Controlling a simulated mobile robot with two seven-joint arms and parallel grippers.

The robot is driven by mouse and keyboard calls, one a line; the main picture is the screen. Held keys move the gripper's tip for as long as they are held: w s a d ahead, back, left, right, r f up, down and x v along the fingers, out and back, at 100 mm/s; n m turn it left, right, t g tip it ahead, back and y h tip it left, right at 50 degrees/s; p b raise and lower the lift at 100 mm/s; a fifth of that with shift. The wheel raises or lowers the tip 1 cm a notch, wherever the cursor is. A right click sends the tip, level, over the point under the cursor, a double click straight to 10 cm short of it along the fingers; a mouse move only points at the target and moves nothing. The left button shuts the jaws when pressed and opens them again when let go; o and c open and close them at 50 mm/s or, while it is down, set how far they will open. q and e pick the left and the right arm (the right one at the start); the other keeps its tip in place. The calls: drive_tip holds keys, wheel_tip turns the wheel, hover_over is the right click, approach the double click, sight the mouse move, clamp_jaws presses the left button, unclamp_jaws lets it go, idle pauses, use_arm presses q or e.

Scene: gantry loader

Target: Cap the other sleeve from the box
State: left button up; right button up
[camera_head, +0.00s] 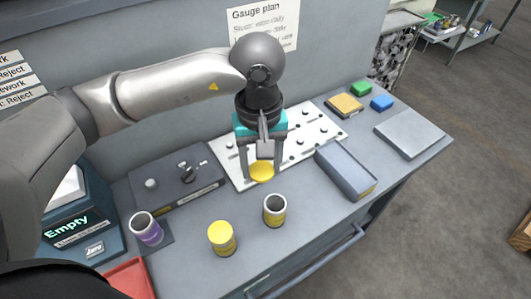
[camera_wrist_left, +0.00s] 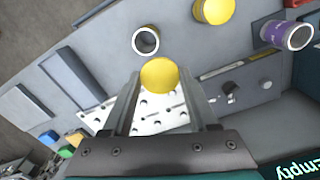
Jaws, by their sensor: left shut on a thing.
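My left gripper (camera_head: 261,168) is shut on a yellow round cap (camera_head: 262,173), held above the front edge of the white perforated plate. The cap also shows between the fingers in the left wrist view (camera_wrist_left: 160,75). An open grey sleeve with a yellow band (camera_head: 274,211) stands upright in front of the gripper, apart from the cap. Left of it, another sleeve (camera_head: 221,239) has a yellow cap on top. A purple-banded open sleeve (camera_head: 147,229) stands further left. A long grey box (camera_head: 345,171) lies right of the gripper; its inside cannot be made out. My right gripper is not in view.
The white plate (camera_head: 316,125) has several holes and pegs. A dark fixture with a knob (camera_head: 177,184) lies left. Yellow, green and blue blocks (camera_head: 382,103) and a grey slab (camera_head: 410,134) lie right. A red tray (camera_head: 128,279) is at front left.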

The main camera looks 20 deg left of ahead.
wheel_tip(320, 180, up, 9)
drive_tip(key=p, duration=0.8)
use_arm(q)
drive_tip(key=shift+s+d+f+n+b, duration=0.15)
drive_tip(key=shift+d+f+n+b, duration=0.5)
drive_tip(key=shift+f+n, duration=0.95)
drive_tip(key=shift+s+d+f+n+b, duration=0.1)
drive_tip(key=shift+d+f+n+b, duration=0.6)
drive_tip(key=shift+n, duration=1.65)
drive_tip(key=shift+s+d+f+n+b, duration=0.15)
drive_tip(key=shift+d+f+n+b, duration=0.2)
drive_tip(key=shift+f+n+b, duration=0.95)
drive_tip(key=shift+f+n, duration=0.6)
drive_tip(key=shift+n, duration=0.05)
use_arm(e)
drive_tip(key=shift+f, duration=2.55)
use_arm(q)
drive_tip(key=shift+s, duration=0.1)
drive_tip(key=o, duration=1.4)
drive_tip(key=shift+f, duration=0.15)
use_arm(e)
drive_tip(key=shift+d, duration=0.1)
